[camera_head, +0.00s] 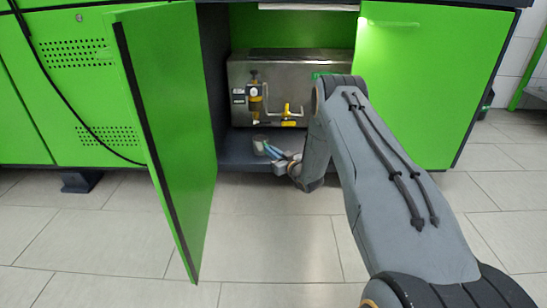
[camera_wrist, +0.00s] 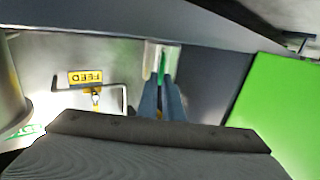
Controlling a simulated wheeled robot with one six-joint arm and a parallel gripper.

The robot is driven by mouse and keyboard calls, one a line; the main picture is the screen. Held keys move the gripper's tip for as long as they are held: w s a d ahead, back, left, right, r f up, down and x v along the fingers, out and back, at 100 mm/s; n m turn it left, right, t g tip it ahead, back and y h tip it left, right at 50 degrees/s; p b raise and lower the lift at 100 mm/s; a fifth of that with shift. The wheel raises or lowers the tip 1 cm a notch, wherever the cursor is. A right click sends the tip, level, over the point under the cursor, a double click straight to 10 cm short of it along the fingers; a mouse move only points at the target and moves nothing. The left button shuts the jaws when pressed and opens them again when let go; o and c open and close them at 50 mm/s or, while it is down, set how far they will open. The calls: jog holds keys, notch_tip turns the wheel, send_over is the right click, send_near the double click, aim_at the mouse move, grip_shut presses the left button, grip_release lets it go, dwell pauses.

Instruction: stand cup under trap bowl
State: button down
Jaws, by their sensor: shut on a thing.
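The cup (camera_head: 259,143) is a small grey, pale-rimmed vessel low in the open cabinet. My gripper (camera_head: 270,151) comes from the right with its blue fingers shut on it. In the wrist view the fingers (camera_wrist: 163,82) meet a pale piece of the cup (camera_wrist: 163,55), with green showing between. The trap bowl (camera_head: 255,103), amber and yellow, hangs on the steel tank's front. In the head view the cup is below it, almost in line. I cannot tell the depth between them, or whether the cup touches the shelf. I cannot make out the bowl in the wrist view.
The steel tank (camera_head: 300,68) fills the cabinet's back. A yellow valve (camera_head: 289,121) sits right of the bowl, and the wrist view shows an upside-down FEED tag (camera_wrist: 86,77). The cabinet shelf (camera_head: 235,150) is dark. Green doors (camera_head: 170,120) flank the opening.

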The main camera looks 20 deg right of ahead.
jog(key=shift+d+b+x, duration=0.15)
jog(key=shift+b+x, duration=0.5)
jog(key=shift+x, duration=0.4)
jog(key=shift+d+b+x, duration=0.15)
jog(key=shift+b+x, duration=0.5)
jog(key=shift+x, duration=0.4)
jog(key=shift+w, duration=0.1)
jog(key=shift+f, duration=0.2)
jog(key=c, duration=1.8)
grip_release()
jog(key=shift+c, duration=0.2)
